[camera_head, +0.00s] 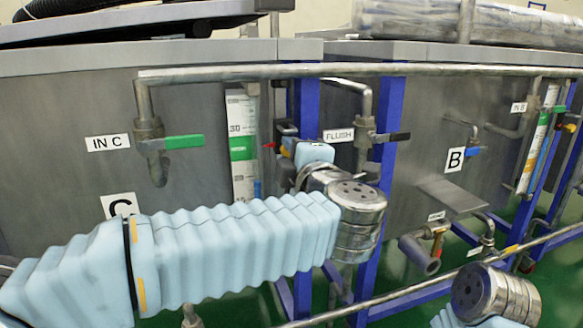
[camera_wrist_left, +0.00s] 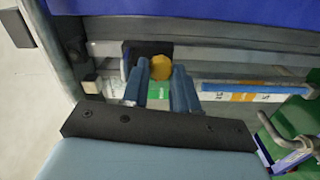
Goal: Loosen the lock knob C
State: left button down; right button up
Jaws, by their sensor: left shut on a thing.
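In the left wrist view a round yellow-orange knob (camera_wrist_left: 161,68), which I take for lock knob C, sits against a black plate (camera_wrist_left: 148,48). The two blue fingers of my left gripper (camera_wrist_left: 158,76) are on either side of it, shut on it. In the head view my left gripper (camera_head: 290,150) reaches a blue upright post beside tank C (camera_head: 60,130); my wrist and forearm hide most of it, and the knob cannot be made out there. My right arm shows only in the bottom right corner; its gripper is out of view.
A pipe (camera_head: 260,72) runs along the tank fronts. A white and green level gauge (camera_head: 243,148) stands left of my gripper. Tank B (camera_head: 425,150) is to the right.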

pick_arm(q)
jog(key=n+b, duration=0.2)
jog(key=n, duration=0.1)
jog(key=shift+f+n, duration=0.2)
jog(key=shift+n, duration=0.1)
jog(key=shift+n+b, duration=0.45)
jog(key=shift+n, duration=0.35)
jog(key=shift+r+n, duration=0.1)
jog(key=shift+n, duration=1)
jog(key=c, duration=0.9)
grip_release()
jog(key=shift+o, duration=0.2)
